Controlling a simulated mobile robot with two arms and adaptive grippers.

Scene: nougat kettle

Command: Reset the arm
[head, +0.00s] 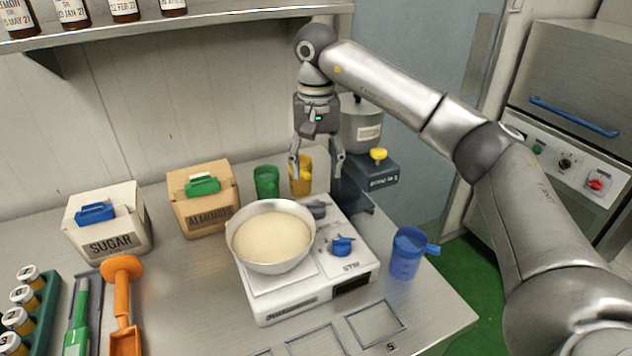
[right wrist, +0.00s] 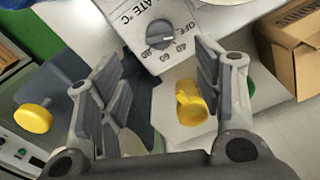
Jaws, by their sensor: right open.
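My right gripper (head: 316,165) hangs pointing down behind the hot plate (head: 312,280), above the back of the table. Its fingers are spread apart with nothing between them. In the right wrist view the open fingers (right wrist: 160,100) frame the table, with a yellow cup (right wrist: 192,103) below, near one finger. The same yellow cup (head: 301,178) stands just behind the fingers in the head view. A metal bowl of cream-coloured mass (head: 271,238) sits on the hot plate. The left gripper does not show in either view.
A green cup (head: 266,182), almonds box (head: 203,205) and sugar box (head: 107,222) stand at the back left. A mixer-like device (head: 362,135) with a yellow knob stands beside my right gripper. A blue jug (head: 406,253) stands right. A shelf (head: 200,24) with bottles hangs above.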

